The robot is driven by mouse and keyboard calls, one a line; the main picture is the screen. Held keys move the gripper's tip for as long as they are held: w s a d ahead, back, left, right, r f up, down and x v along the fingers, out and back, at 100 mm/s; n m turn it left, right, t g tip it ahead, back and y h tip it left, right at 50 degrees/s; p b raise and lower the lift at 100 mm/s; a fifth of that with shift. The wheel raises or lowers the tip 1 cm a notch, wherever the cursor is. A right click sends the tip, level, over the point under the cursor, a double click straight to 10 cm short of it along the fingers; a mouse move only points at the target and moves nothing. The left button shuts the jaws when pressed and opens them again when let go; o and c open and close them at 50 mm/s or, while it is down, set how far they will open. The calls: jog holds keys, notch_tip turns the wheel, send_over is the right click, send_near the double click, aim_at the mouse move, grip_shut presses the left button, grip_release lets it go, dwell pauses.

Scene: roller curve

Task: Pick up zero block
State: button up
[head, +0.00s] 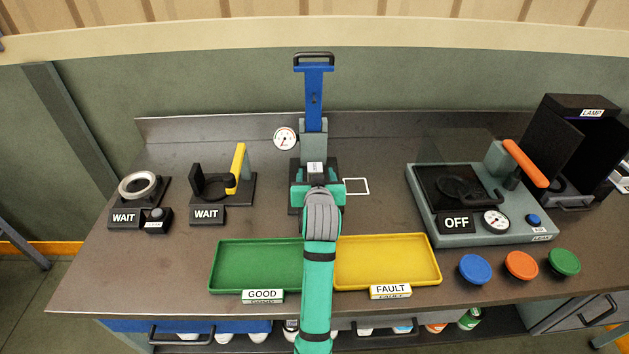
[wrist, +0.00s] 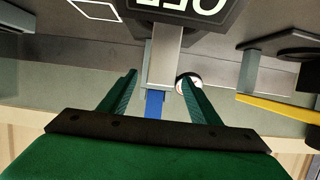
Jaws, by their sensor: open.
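A press-like stand with a blue lever (head: 314,95) and grey column (head: 313,138) stands at the back centre. A small piece with a white label (head: 316,168) shows low at its front. I cannot read the label or tell whether it is the zero block. My gripper (head: 317,185) is in front of the stand, hiding part of its base. In the wrist view my gripper (wrist: 158,76) is open. A pale grey upright bar (wrist: 165,55) shows between the fingers, with no visible grip on it. I cannot tell its distance from the fingers.
A green tray (head: 228,267) and yellow tray (head: 425,267) lie in front, either side of my arm. A white square outline (head: 356,186) is right of the stand. WAIT fixtures (head: 208,214) stand left, a machine reading OFF (head: 457,223) right. A gauge (head: 285,138) is behind.

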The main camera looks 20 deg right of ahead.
aim_at(315, 169)
jog(key=shift+x, duration=2)
jog(key=shift+c, duration=0.6)
grip_shut()
jog(key=shift+r, duration=0.15)
